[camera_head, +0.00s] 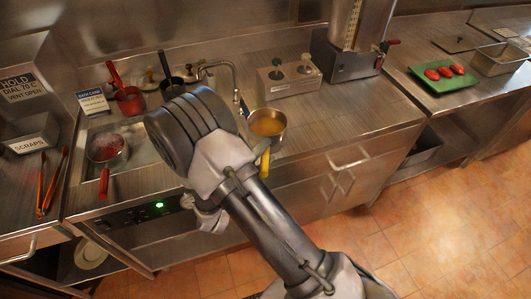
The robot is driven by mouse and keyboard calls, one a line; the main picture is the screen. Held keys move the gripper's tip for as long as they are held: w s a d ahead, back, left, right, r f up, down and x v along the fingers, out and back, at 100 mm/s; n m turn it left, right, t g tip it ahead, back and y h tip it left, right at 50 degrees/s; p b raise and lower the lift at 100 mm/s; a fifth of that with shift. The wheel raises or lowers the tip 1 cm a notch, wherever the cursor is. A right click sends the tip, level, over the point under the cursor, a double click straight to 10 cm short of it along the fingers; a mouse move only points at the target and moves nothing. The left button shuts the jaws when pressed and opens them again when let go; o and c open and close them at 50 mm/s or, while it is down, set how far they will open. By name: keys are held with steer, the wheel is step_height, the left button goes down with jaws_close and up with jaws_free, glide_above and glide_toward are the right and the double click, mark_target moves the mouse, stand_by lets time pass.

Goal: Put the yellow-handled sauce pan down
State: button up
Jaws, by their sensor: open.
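The yellow-handled sauce pan (282,139) is a small metal pan holding yellow-orange liquid. It is at the steel counter, right of the sink and in front of the faucet. Its yellow handle (265,163) points towards me, near the counter's front edge. My arm passes just left of the pan and covers part of the sink and counter. I cannot tell whether the pan's base fully rests on the counter.
A red-handled pan (105,148) is at the sink's left. A red pot (130,101) and dark pot (172,88) stand behind. Orange tongs (52,182) lie at left. A box with knobs (289,80) stands behind the pan. The counter right of it is clear.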

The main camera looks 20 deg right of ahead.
steer(key=shift+r, duration=0.15)
steer(key=p+v, duration=0.1)
steer(key=v, duration=1.1)
